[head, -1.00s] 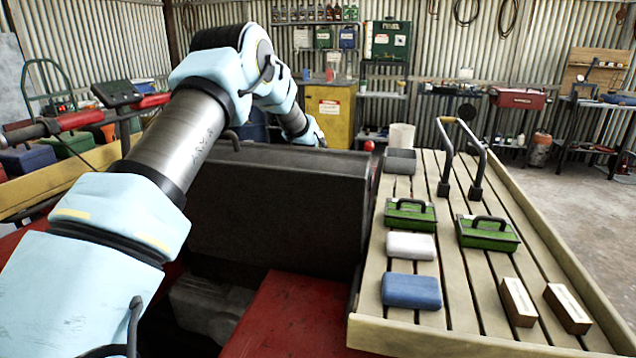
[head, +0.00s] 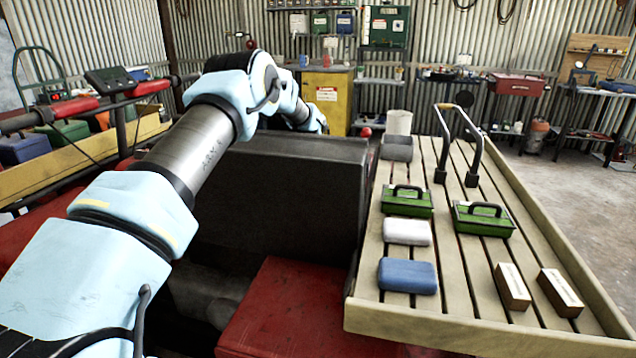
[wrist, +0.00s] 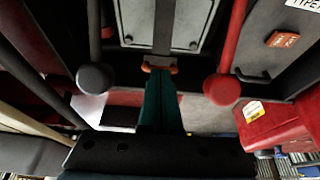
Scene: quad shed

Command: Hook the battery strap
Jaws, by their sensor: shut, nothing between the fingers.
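In the wrist view my gripper (wrist: 161,82) is shut, its green fingers pressed together with nothing seen between them. The fingertips are at or just below an orange piece (wrist: 159,69) at the end of a dark strap (wrist: 165,28). I cannot tell whether they touch it. The strap runs over a grey bolted plate or box (wrist: 188,22), which may be the battery. In the head view my gripper is hidden beyond my arm and the black seat-like box.
In the wrist view a grey knob (wrist: 95,78) and a red knob (wrist: 222,88) on rods flank my fingers. In the head view a black box (head: 285,195) stands beside my arm, and a slatted rack (head: 455,285) with cases and blocks lies to the right.

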